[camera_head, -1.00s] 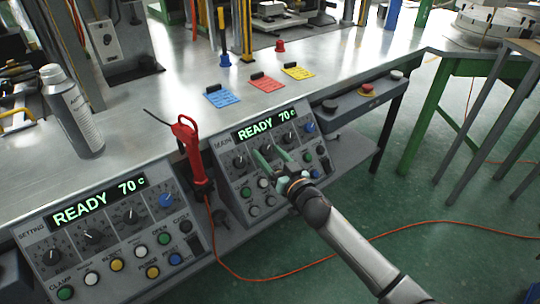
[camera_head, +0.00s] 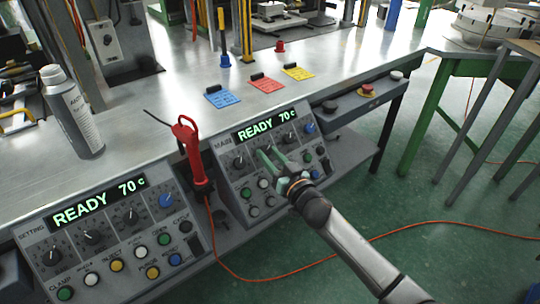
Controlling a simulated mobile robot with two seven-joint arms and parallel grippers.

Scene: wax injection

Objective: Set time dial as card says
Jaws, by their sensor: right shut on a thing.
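The main panel (camera_head: 226,172) reads READY 70 C and has a row of dials. My right gripper (camera_head: 269,151) is shut on a dial in that row, the second from the left; the fingers hide most of it, so its setting cannot be read. The dial (camera_head: 240,162) to its left and the blue dial (camera_head: 309,127) at the right end stand free. A blue card (camera_head: 221,97), a red card (camera_head: 267,86) and a yellow card (camera_head: 297,73) lie on the bench; their writing is too small to read. My left gripper is out of view.
A setting panel (camera_head: 30,233) with dials and coloured buttons stands at the lower left. A red-handled tool (camera_head: 188,145) stands upright between the panels. A grey bottle (camera_head: 73,112) is on the bench (camera_head: 160,115). An orange cable (camera_head: 395,232) crosses the green floor.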

